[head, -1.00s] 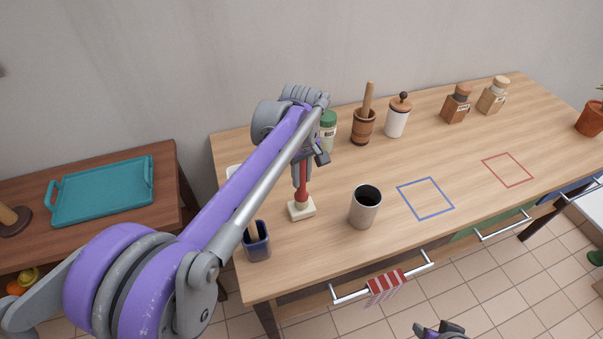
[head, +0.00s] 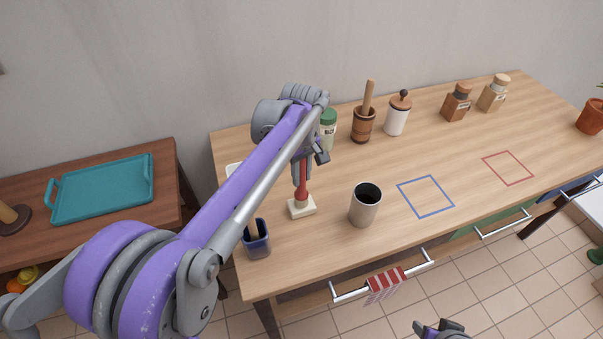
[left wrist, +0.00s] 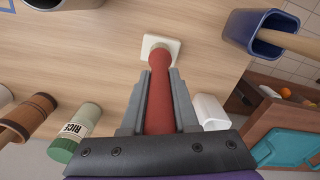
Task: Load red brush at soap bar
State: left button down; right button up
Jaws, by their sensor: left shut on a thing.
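The red brush (head: 302,181) stands nearly upright, tip down, over a pale cream block that looks like the soap bar (head: 302,208). My left gripper (head: 302,165) is shut on the red handle. In the left wrist view the brush (left wrist: 160,92) lies between the two grey fingers, and its pale tip overlaps the soap bar (left wrist: 173,45). The tip seems to touch the block's top, but I cannot be sure of contact. My right gripper (head: 440,328) shows only partly at the bottom edge, away from the table.
A grey cup (head: 365,206) stands right of the soap bar. A dark blue holder (head: 257,243) with a wooden handle stands at left. A green-capped jar (head: 328,130), a mortar (head: 362,128) and a white canister (head: 397,117) stand behind. Blue (head: 425,215) and red outlines at right are empty.

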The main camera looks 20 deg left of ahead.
pick_arm(q)
jog(key=shift+f, duration=0.3)
dwell(1.2)
notch_tip(320, 180, up, 7)
jog(key=p, duration=0.5)
dwell(0.3)
dwell(0.6)
